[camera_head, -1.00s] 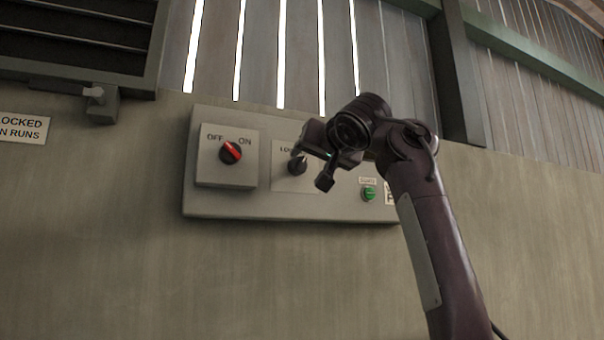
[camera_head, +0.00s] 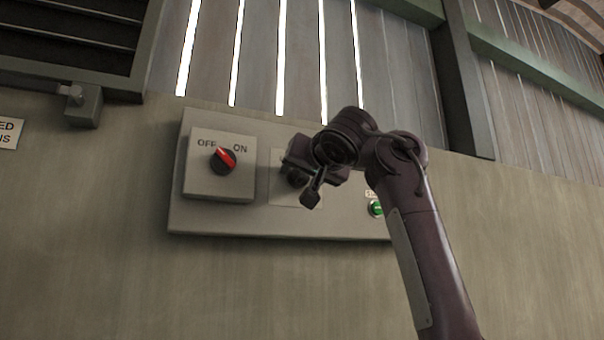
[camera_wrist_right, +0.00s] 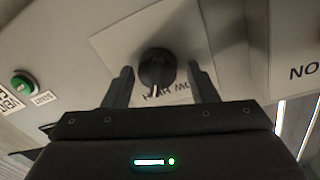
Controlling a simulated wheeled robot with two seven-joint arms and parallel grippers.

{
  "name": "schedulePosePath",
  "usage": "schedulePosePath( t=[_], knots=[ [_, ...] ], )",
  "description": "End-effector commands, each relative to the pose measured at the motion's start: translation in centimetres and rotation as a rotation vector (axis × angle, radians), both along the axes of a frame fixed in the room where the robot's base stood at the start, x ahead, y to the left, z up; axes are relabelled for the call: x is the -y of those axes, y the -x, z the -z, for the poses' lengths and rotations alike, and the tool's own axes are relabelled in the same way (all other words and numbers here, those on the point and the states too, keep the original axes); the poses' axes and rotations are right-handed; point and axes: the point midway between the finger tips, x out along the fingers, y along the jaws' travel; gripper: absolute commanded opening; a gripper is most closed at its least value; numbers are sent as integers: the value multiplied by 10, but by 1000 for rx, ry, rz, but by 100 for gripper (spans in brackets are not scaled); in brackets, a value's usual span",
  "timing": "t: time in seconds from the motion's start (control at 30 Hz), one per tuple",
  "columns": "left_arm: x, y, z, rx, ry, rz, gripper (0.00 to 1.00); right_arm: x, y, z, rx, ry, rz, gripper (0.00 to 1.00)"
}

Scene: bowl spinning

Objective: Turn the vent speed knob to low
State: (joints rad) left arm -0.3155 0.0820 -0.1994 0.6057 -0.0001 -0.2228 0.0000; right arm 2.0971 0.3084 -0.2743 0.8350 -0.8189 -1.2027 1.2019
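The vent speed knob (camera_wrist_right: 157,66) is a round black knob with a white pointer line, on a light plate (camera_wrist_right: 112,42) of the grey control panel (camera_head: 200,226). In the right wrist view its pointer aims down the picture toward upside-down labels, partly covered by my gripper. My right gripper (camera_wrist_right: 160,72) is open, with one finger on each side of the knob; I cannot tell whether they touch it. In the head view the right gripper (camera_head: 299,179) covers most of the knob and its labels. My left gripper is not in view.
A red-marked OFF/ON switch (camera_head: 223,159) sits on a raised box left of the knob. A green button (camera_head: 376,208) is to the right, close to my right arm. A grey metal box (camera_head: 83,106) is at upper left. The wall below the panel is clear.

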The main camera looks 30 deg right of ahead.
Motion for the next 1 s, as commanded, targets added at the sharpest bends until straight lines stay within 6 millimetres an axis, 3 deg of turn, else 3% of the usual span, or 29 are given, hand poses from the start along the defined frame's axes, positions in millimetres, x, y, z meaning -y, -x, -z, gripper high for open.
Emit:
schedulePosePath(
  t=[0.03,0.27,0.47,0.77,1.0],
  knots=[
    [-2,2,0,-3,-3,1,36,0,0,0,0,0,0,46],
    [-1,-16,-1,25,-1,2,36,0,0,0,1,0,0,16],
    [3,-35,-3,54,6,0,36,0,1,0,0,14,1,16],
    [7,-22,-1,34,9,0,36,0,1,0,-7,145,1,16],
    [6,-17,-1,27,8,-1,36,0,1,0,-18,354,0,16]
  ],
)
